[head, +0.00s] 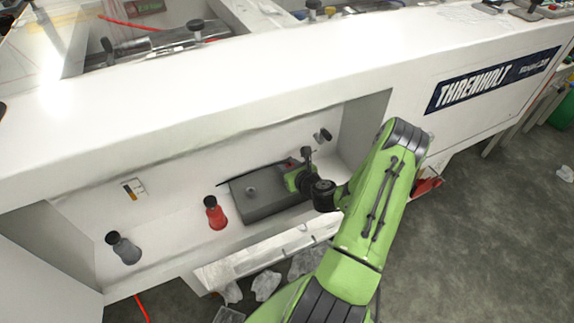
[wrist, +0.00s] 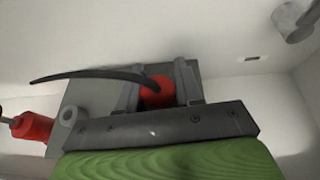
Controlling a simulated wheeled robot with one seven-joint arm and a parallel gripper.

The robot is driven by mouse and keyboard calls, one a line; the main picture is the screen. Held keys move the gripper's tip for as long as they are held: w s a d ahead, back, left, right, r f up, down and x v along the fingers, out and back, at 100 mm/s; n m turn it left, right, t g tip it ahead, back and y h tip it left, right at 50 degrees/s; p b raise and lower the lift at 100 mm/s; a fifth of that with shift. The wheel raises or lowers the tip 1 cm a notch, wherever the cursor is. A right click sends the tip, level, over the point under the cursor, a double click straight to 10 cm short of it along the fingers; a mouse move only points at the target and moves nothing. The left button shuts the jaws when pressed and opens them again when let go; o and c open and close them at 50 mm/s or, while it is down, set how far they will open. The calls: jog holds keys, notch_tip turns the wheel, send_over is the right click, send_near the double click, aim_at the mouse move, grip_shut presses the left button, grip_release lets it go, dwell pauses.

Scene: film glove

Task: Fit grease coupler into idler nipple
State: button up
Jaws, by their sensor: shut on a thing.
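My gripper (head: 290,167) reaches into the white recess, over the right part of a dark grey plate (head: 262,209). In the wrist view its two grey fingers (wrist: 158,84) are shut on a red piece (wrist: 156,95), which seems to be the grease coupler. A thin black curved hose (wrist: 85,75) runs left from it, and the hose (head: 250,172) also shows in the head view. A short grey round boss (head: 251,190) stands on the plate. It also shows in the wrist view (wrist: 68,115), left of the fingers and apart from the coupler. I cannot tell whether it is the idler nipple.
A dark knob (head: 322,135) sticks out of the back wall near my gripper. The recess's upper edge and right side wall lie close to my arm.

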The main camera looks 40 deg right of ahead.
jog(key=shift+f, duration=0.4)
jog(key=o, duration=1.2)
jog(key=shift+s, duration=0.1)
jog(key=shift+s+r, duration=0.15)
jog(key=shift+s, duration=0.2)
jog(key=p+v, duration=1)
jog(key=v, duration=0.5)
jog(key=shift+w, duration=0.15)
